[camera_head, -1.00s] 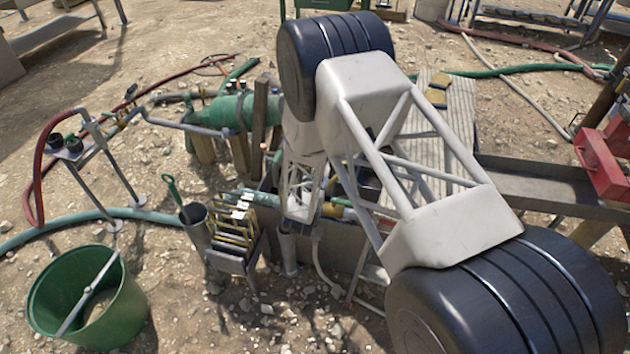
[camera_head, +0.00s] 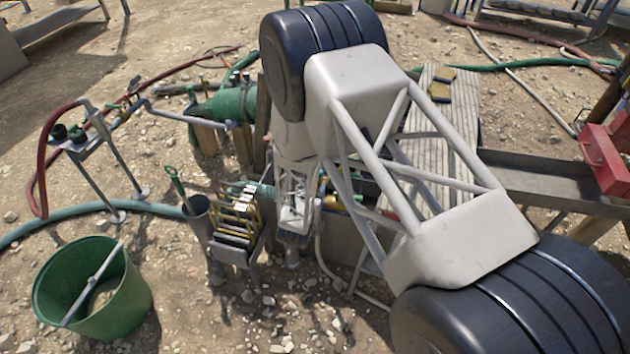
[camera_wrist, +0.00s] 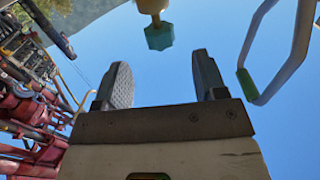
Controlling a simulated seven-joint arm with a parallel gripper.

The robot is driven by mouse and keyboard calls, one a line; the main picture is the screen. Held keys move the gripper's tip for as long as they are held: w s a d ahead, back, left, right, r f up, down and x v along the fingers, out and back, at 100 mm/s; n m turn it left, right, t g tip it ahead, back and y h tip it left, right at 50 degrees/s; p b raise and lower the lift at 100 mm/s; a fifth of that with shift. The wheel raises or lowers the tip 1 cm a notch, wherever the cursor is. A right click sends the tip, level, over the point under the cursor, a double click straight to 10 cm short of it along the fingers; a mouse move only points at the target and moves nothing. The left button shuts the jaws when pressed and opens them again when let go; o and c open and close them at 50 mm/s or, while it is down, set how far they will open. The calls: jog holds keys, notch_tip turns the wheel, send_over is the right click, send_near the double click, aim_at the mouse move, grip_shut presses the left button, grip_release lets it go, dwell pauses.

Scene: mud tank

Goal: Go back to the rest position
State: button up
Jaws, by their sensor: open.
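My gripper (camera_wrist: 162,78) shows in the wrist view with its two dark, ridged fingers spread apart. Nothing is between them, only blue sky behind. In the head view my white lattice arm with dark joints fills the middle and right, and its lower end hangs beside a small rack (camera_head: 236,222); the fingers cannot be made out there. A teal hexagonal knob (camera_wrist: 159,37) is ahead of the fingers in the wrist view, apart from them. A pale bent tube with a green end (camera_wrist: 246,82) is to their right.
A green bucket (camera_head: 128,300) stands at lower left. A grey cup with a green-handled tool (camera_head: 200,222) is left of the rack. A green cylinder (camera_head: 225,106), hoses (camera_head: 75,210) and a metal trough (camera_head: 545,184) surround my arm. Red pipework (camera_wrist: 30,110) shows at left in the wrist view.

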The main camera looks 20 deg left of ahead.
jog(key=shift+s, duration=0.5)
jog(key=w+d+r+g+y, duration=0.1)
jog(key=w+d+r+g, duration=0.15)
jog(key=r, duration=0.55)
jog(key=w+d+r+g+y, duration=0.1)
jog(key=w+d+r+g, duration=0.2)
jog(key=r, duration=0.5)
jog(key=s+d+r+g, duration=0.2)
jog(key=s+d+r, duration=0.2)
jog(key=d+r, duration=0.8)
jog(key=s+d+r+g, duration=0.4)
jog(key=s+d+r, duration=0.7)
jog(key=s, duration=0.3)
jog(key=s+d+r+g, duration=0.1)
jog(key=s+d, duration=0.2)
jog(key=s, duration=0.4)
jog(key=s+d+r+g+h, duration=0.1)
jog(key=s+d+r, duration=0.1)
jog(key=s+d, duration=0.2)
jog(key=s+d+r+g, duration=0.2)
jog(key=s+d, duration=0.2)
jog(key=s, duration=0.6)
jog(key=shift+s+h, duration=0.15)
jog(key=shift+h, duration=0.25)
